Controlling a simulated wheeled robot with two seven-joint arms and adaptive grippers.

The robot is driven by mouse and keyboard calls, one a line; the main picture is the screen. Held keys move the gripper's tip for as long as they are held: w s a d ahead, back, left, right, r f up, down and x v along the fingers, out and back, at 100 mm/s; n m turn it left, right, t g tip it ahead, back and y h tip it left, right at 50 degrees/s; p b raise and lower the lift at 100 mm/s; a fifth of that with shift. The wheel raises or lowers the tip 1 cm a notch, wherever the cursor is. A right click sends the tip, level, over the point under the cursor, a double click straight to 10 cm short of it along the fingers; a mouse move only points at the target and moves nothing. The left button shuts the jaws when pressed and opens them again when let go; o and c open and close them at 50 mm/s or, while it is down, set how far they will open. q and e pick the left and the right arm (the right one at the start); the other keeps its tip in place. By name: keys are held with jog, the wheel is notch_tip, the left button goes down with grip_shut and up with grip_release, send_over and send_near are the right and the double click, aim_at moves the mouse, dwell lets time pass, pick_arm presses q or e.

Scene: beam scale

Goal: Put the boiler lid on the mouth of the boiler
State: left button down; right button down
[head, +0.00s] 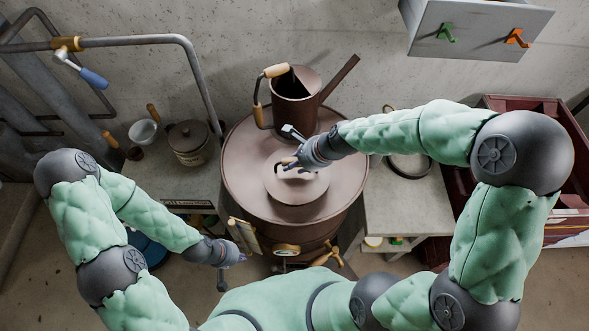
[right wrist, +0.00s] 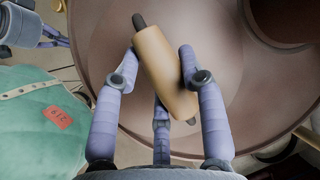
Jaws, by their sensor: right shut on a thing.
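The boiler (head: 240,165) is a wide brown drum in the middle of the head view. The round brown boiler lid (head: 308,190) is over the middle of its top, roughly centred there. The mouth is hidden beneath it; I cannot tell whether the lid is seated or slightly above. My right gripper (head: 300,163) is shut on the lid's handle. The right wrist view shows the pale wooden handle (right wrist: 163,70) between the fingers, above brown metal. My left gripper (head: 236,254) is low at the boiler's front left, apart from the lid; its finger opening is unclear.
A brown can (head: 296,100) with a spout and wooden handle stands at the boiler's back edge. A lidded pot (head: 189,145) and a white bowl (head: 143,131) are at left. A grey side table (head: 410,205) is at right, beside a dark red crate (head: 560,150).

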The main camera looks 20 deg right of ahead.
aim_at(293, 172)
jog(key=shift+w+a+f, duration=0.15)
jog(key=shift+f, duration=0.1)
jog(key=f+b, duration=0.1)
jog(key=f, duration=0.2)
jog(key=shift+w+f, duration=0.2)
jog(key=shift+r, duration=0.1)
jog(key=shift+s, duration=0.1)
jog(key=shift+f+b, duration=0.45)
jog(key=shift+b, duration=0.05)
jog(key=shift+f, duration=0.1)
jog(key=c, duration=0.7)
grip_release()
